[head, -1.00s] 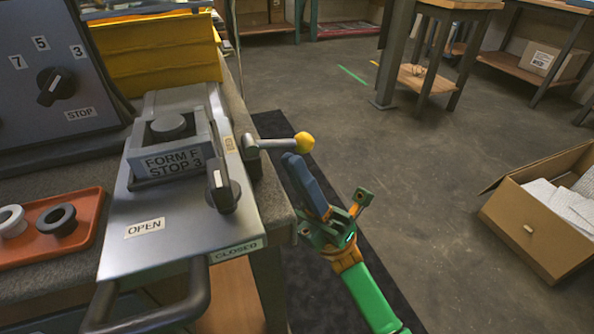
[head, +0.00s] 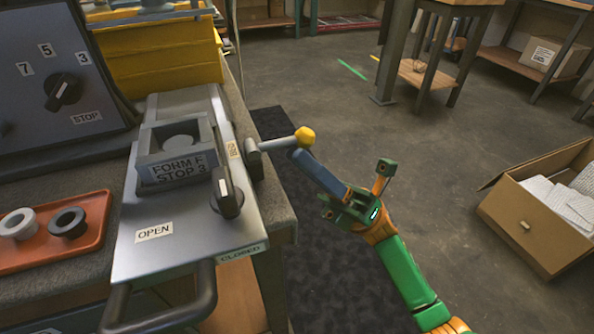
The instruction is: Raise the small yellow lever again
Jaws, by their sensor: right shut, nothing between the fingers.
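The small lever is a grey rod with a yellow knob (head: 305,137). It sticks out to the right from a pivot on the right side of the grey machine plate (head: 140,258), roughly level with a slight upward tilt. My right gripper (head: 294,154) is green with long blue fingers. The fingers are shut and empty, and their tips are just below the lever's rod near the knob. Whether they touch the rod I cannot tell. My left gripper is not in view.
A form box (head: 177,172) marked "FORM F STOP 3" and a black knob (head: 227,196) are on the plate. An orange tray (head: 95,215) with two rings lies at left. An open carton (head: 540,225) stands on the floor at right. The floor between is clear.

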